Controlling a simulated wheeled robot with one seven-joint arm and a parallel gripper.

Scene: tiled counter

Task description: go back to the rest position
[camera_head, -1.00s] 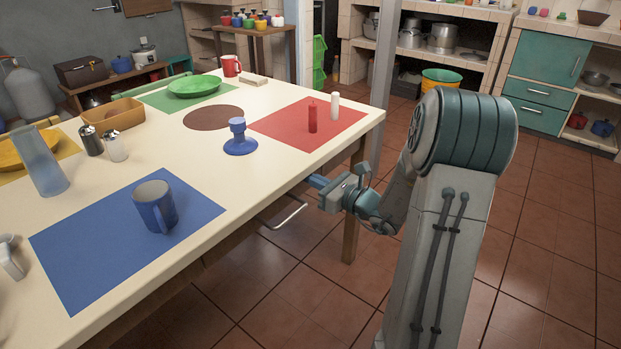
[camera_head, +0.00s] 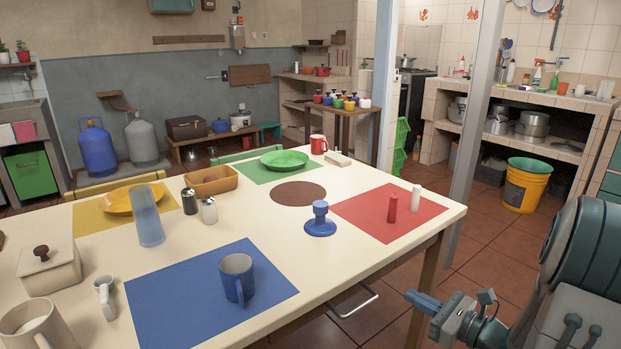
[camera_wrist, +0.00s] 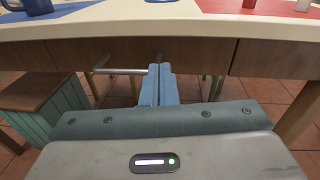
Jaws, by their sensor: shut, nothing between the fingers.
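My gripper (camera_head: 424,302) is at the lower right in the head view, beside the dining table (camera_head: 330,268) and off its front edge. In the wrist view my gripper (camera_wrist: 159,72) has its two blue fingers together with nothing between them. They point at the table's wooden side, below the white top. My arm is folded at the right edge of the head view, partly cut off.
On the table are a blue mug (camera_head: 237,279) on a blue mat, a blue stand (camera_head: 320,220), and red (camera_head: 392,208) and white (camera_head: 415,198) shakers on a red mat. A metal bar (camera_head: 355,303) sticks out below the tabletop. Tiled floor (camera_head: 487,262) lies open behind my arm.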

